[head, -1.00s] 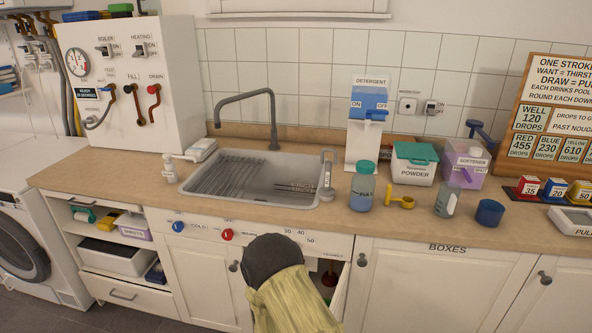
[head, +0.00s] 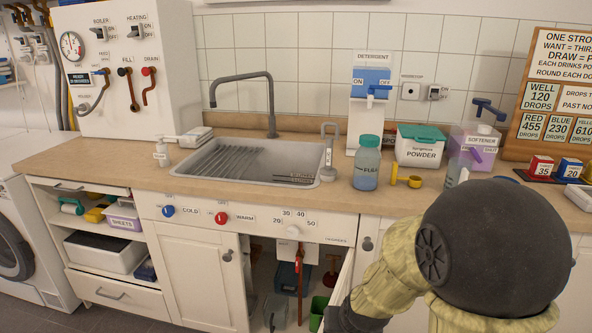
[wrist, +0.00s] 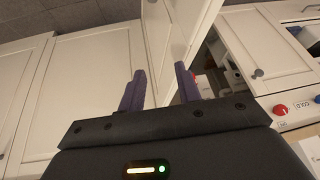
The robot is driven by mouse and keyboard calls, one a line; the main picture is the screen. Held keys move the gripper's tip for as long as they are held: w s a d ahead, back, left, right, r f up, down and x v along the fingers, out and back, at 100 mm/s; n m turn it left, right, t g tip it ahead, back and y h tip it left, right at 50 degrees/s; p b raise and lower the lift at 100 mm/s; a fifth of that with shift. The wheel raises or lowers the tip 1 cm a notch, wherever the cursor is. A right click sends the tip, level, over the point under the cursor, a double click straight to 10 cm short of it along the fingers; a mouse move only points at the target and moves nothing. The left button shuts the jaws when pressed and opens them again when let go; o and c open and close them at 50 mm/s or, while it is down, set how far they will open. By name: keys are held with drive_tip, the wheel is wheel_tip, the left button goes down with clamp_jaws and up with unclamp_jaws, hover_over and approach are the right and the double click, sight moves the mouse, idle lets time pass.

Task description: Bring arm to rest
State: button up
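My arm, with a dark round joint and yellowish sleeve, fills the lower right of the head view; my gripper itself is not seen there. In the wrist view my gripper (wrist: 158,88) shows two purple fingers standing apart with nothing between them. It is open and empty, in front of the white cabinet fronts, with an open cabinet door (wrist: 180,40) just beyond the fingers.
The cabinet under the sink (head: 250,162) stands open, with a red-handled pipe and bins inside; its door (head: 341,285) swings out near my arm. Detergent dispenser (head: 369,115), blue bottle (head: 366,165) and powder box (head: 419,148) stand on the counter (head: 60,150). Floor shows at lower left.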

drive_tip(key=s+d+f+g+b, duration=0.1)
drive_tip(key=s+d+g+b, duration=0.3)
drive_tip(key=s, duration=0.5)
wheel_tip(320, 180, up, 31)
drive_tip(key=t+p, duration=0.1)
drive_tip(key=p, duration=3.1)
drive_tip(key=shift+s+d+n+h, duration=0.25)
drive_tip(key=shift+n+h, duration=0.05)
drive_tip(key=shift+n, duration=0.1)
